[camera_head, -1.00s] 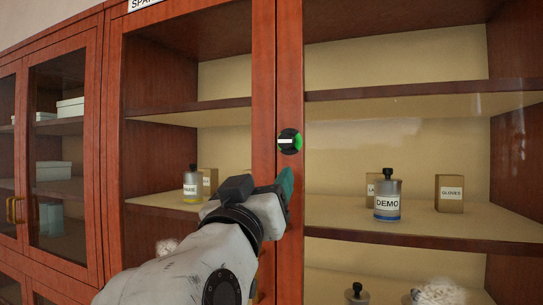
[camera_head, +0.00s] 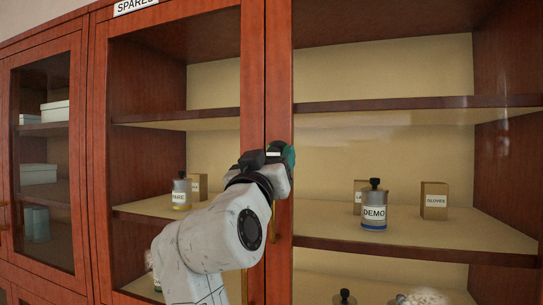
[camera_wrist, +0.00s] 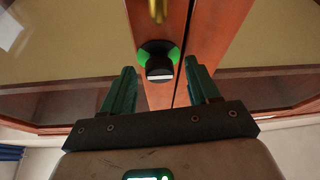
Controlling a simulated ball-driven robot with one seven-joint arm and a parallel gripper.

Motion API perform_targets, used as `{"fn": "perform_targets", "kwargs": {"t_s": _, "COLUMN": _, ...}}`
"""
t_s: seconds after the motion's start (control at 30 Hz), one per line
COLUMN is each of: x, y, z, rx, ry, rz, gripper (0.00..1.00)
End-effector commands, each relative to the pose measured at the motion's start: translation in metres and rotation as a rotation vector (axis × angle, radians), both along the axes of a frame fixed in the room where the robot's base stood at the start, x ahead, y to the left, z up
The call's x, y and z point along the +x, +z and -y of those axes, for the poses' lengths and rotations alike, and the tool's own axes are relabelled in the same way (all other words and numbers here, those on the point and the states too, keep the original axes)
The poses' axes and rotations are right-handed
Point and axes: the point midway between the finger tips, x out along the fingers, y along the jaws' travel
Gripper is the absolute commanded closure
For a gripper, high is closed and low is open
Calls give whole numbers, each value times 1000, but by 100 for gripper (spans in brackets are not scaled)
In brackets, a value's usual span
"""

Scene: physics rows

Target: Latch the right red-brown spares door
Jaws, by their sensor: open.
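The right red-brown spares door (camera_head: 279,70) is a glazed frame that looks closed beside the left door (camera_head: 254,60), with a dark seam between them. Its latch is a round black knob (camera_wrist: 158,62) with green sectors and a white mark lying across it, seen in the wrist view. The arm hides the knob in the head view. My gripper (camera_head: 279,154) is at the door stile at knob height. In the wrist view my gripper (camera_wrist: 159,66) is open, one green finger on either side of the knob, with visible gaps; contact is not shown.
A brass handle (camera_wrist: 157,10) is close to the knob in the wrist view. Behind the glass are a DEMO bottle (camera_head: 375,208), a gloves box (camera_head: 434,201) and another bottle (camera_head: 181,192). A further glazed cabinet (camera_head: 42,150) stands at the left.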

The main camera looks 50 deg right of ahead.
Motion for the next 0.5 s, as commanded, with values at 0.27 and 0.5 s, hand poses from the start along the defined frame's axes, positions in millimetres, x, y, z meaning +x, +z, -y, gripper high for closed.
{"fn": "perform_targets", "kwargs": {"t_s": 0.27, "x": 0, "y": 0, "z": 1, "rx": 1, "ry": 0, "rz": 0, "gripper": 41}}
{"fn": "perform_targets", "kwargs": {"t_s": 0.5, "x": 0, "y": 0, "z": 1, "rx": 1, "ry": 0, "rz": 0, "gripper": 64}}
